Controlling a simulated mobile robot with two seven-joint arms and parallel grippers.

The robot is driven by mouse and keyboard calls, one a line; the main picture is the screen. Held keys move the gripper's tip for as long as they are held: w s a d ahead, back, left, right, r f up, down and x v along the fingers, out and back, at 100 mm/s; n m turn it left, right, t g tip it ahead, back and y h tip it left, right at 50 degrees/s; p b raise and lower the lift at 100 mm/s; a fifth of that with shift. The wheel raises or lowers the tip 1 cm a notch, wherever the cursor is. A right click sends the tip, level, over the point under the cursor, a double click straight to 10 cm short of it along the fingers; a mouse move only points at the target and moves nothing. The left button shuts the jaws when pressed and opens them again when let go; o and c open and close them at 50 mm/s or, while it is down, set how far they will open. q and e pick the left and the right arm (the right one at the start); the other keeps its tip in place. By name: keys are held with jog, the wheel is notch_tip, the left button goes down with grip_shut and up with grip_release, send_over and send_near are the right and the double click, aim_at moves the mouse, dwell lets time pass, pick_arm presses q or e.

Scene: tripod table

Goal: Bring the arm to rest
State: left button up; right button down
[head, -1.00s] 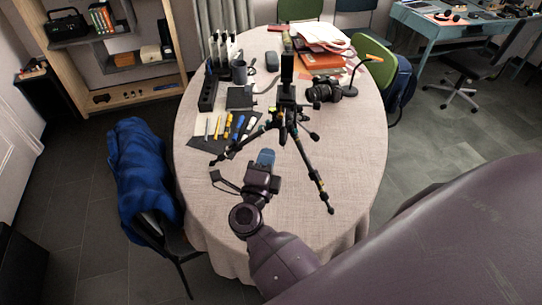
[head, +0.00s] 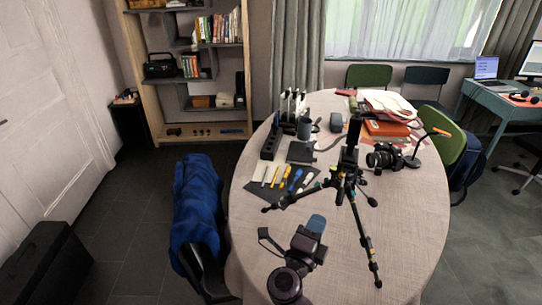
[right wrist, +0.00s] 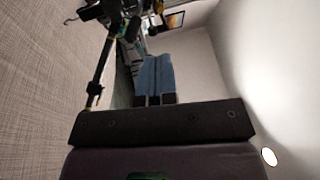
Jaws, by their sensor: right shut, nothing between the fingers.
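My right gripper (head: 316,223) is over the near part of the table (head: 400,240), in front of the tripod. Its blue fingers are shut with nothing between them, and they also show in the right wrist view (right wrist: 155,80). The black tripod (head: 347,180) stands upright on the table with its legs spread, holding a dark upright device on top. One tripod leg (right wrist: 100,75) shows left of the fingers in the right wrist view. The gripper appears apart from the tripod. My left gripper is not in view.
A black camera (head: 384,156), a lamp (head: 416,150) and orange books (head: 388,130) are behind the tripod. A blue jacket (head: 197,205) hangs on a chair. The table's near right is bare.

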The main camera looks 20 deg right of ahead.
jog(key=shift+a, duration=0.1)
jog(key=w+a+n+t+y, duration=0.2)
jog(key=a+n+t+y, duration=0.45)
jog(key=n+y, duration=1.05)
jog(key=s+d+f+n+g+h, duration=0.1)
jog(key=s+d+f+n+g, duration=0.3)
jog(key=s+f, duration=0.4)
jog(key=s+d+f+n+g+h, duration=0.1)
jog(key=s+d+f+n+g, duration=0.3)
jog(key=s, duration=0.6)
notch_tip(320, 180, down, 4)
jog(key=d+n, duration=0.2)
jog(key=n, duration=0.1)
jog(key=shift+d+g+h, duration=0.3)
jog(key=shift+d+g, duration=0.05)
jog(key=shift+d, duration=0.05)
jog(key=shift+r, duration=0.1)
